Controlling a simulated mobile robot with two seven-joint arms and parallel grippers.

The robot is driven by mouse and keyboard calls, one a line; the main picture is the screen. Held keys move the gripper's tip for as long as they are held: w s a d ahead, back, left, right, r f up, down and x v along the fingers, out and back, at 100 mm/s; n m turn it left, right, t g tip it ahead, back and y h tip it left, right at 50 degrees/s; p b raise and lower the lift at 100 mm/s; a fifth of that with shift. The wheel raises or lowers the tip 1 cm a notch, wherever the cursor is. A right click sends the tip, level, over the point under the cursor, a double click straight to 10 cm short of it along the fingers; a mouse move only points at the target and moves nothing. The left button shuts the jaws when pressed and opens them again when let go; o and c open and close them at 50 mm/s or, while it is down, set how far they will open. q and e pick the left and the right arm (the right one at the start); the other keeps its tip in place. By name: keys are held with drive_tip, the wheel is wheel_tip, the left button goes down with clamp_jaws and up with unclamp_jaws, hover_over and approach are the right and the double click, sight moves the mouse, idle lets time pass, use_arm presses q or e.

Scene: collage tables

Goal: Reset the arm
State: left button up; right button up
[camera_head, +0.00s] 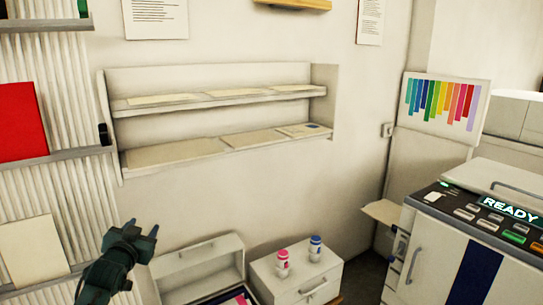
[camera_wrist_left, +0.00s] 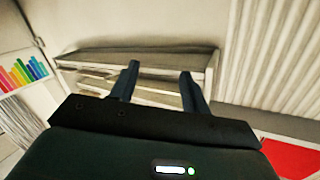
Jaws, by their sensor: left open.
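My left gripper (camera_head: 141,232) shows at the lower left of the head view, raised in front of the ribbed wall panel and apart from everything around it. In the left wrist view its two fingers (camera_wrist_left: 160,82) are spread with nothing between them, so it is open and empty. The wall shelf (camera_wrist_left: 150,60) shows beyond the fingers there. My right gripper is in neither view.
The wall shelf (camera_head: 219,94) holds several flat sheets. A printer (camera_head: 466,245) reading "READY" stands at the right.

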use_arm(q)
drive_tip(key=s+d+f+g+h, duration=0.1)
drive_tip(key=s+d+f, duration=0.4)
drive_tip(key=s+f, duration=0.2)
drive_tip(key=s+d+f+g+h, duration=0.1)
drive_tip(key=s+d+f, duration=0.4)
drive_tip(key=s, duration=0.6)
drive_tip(key=s+d+f+g+h, duration=0.1)
drive_tip(key=s+d+f+g, duration=0.1)
drive_tip(key=s+d+f, duration=0.3)
drive_tip(key=s+f, duration=0.4)
drive_tip(key=shift+d+m+h, duration=0.25)
drive_tip(key=shift+m+h, duration=0.05)
drive_tip(key=shift+h, duration=0.1)
drive_tip(key=s+d, duration=0.1)
drive_tip(key=s, duration=0.2)
drive_tip(key=s+d+g, duration=0.1)
drive_tip(key=s, duration=0.3)
drive_tip(key=s+d+f+g, duration=0.1)
drive_tip(key=s, duration=0.2)
drive_tip(key=shift+s+d+h, duration=0.3)
drive_tip(key=shift+d+h, duration=0.05)
drive_tip(key=shift+h, duration=0.05)
drive_tip(key=shift+c, duration=0.4)
